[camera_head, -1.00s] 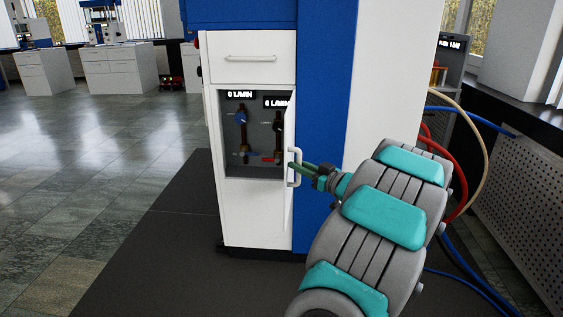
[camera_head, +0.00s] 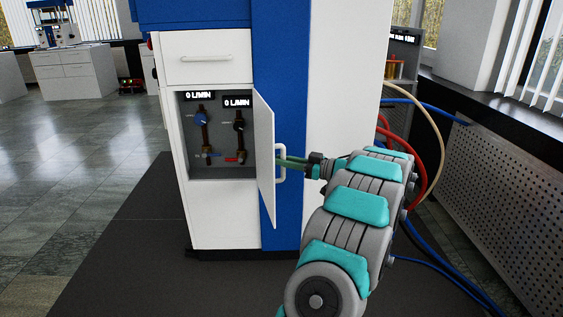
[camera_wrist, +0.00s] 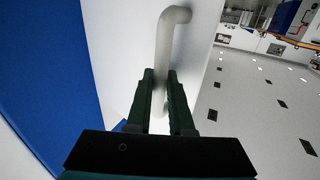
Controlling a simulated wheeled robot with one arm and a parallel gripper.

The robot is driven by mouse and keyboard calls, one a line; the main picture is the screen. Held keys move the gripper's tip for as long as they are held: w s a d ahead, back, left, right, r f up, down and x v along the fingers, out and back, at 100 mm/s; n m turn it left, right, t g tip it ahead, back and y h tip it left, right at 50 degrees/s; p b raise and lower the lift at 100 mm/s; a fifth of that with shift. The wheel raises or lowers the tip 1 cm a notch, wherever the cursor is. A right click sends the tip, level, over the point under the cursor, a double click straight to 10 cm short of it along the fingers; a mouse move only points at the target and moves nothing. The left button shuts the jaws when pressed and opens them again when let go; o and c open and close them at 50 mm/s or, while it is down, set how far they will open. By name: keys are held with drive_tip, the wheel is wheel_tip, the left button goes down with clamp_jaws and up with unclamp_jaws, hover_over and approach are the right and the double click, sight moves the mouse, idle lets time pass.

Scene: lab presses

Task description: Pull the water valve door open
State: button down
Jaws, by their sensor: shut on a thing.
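The water valve door (camera_head: 264,160) is a white panel hinged at its right side in the head view, swung well out from the cabinet. Its white handle (camera_head: 282,163) is on the outer face. My gripper (camera_head: 284,162) is shut on the handle. In the wrist view the two dark green fingers (camera_wrist: 160,95) stand on either side of the handle bar (camera_wrist: 174,30). The open compartment (camera_head: 210,172) shows two valves (camera_head: 202,120) with tubes, under two "0 L/MIN" displays (camera_head: 236,101).
A closed white drawer (camera_head: 207,58) is above the compartment. A blue panel (camera_head: 283,100) is right of the opening. Red, cream and blue hoses (camera_head: 437,150) hang at the right near a perforated panel (camera_head: 490,180). The dark mat (camera_head: 140,230) left of the cabinet is clear.

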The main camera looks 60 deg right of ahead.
drive_tip(key=shift+w+r, duration=0.1)
drive_tip(key=shift+w, duration=0.05)
drive_tip(key=c, duration=0.8)
unclamp_jaws()
drive_tip(key=shift+w, duration=0.1)
drive_tip(key=s, duration=0.8)
drive_tip(key=shift+d+b, duration=0.3)
drive_tip(key=shift+b, duration=0.1)
